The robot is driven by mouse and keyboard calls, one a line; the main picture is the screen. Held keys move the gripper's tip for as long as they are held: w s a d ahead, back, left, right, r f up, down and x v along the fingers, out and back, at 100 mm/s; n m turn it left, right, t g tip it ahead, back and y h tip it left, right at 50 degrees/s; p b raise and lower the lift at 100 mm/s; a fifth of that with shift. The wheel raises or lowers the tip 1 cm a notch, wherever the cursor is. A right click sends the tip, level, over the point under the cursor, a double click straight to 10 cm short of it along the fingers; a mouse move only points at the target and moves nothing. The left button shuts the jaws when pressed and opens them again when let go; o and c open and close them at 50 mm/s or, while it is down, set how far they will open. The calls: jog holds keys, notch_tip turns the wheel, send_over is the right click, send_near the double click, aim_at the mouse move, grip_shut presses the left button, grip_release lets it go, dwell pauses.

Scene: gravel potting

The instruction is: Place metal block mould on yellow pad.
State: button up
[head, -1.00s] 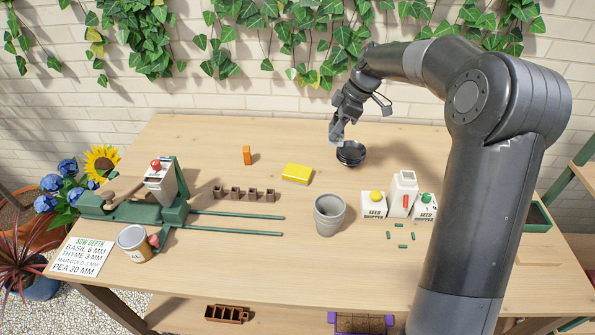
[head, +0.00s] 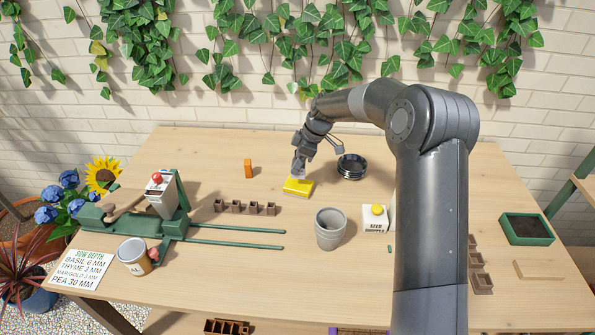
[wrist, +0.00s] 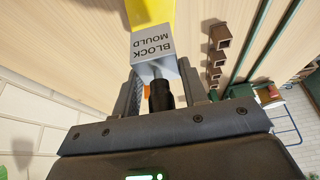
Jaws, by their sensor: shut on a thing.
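The metal block mould is a silver-grey block lettered "BLOCK MOULD" in the wrist view (wrist: 153,42), with a black cylindrical part below it. My gripper (head: 299,172) is shut on it; the fingers (wrist: 160,88) flank it in the wrist view. The yellow pad (head: 298,188) lies on the table in the head view, directly under or just in front of the mould. The pad also shows beyond the mould in the wrist view (wrist: 150,11). I cannot tell whether the mould touches the pad.
An orange block (head: 248,168) stands left of the pad. A row of small brown pots (head: 236,207) lies to its front left. A dark round dish stack (head: 351,166) is to its right. A grey cup (head: 330,228) and a seed dropper box (head: 376,219) stand in front.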

jog(key=shift+f, duration=2)
jog(key=shift+f, duration=0.1)
jog(key=o, duration=1.1)
jog(key=v, duration=1.2)
jog(key=s+d+r+m+t+h, duration=0.2)
jog(key=s+d+r+m, duration=0.2)
jog(key=s+r, duration=0.55)
jog(key=s+d+r+m+t, duration=0.1)
jog(key=s+d+m, duration=0.3)
jog(key=s, duration=0.6)
jog(key=s+d+m+t+h, duration=0.1)
jog(key=s+d+m, duration=0.3)
jog(key=s, duration=0.6)
jog(key=s+d+r+m+t+h, duration=0.1)
jog(key=s+d+m, duration=0.3)
jog(key=s, duration=0.7)
jog(key=shift+d+r+m+t, duration=0.3)
jog(key=shift+d+r+m, duration=0.1)
jog(key=shift+m, duration=0.5)
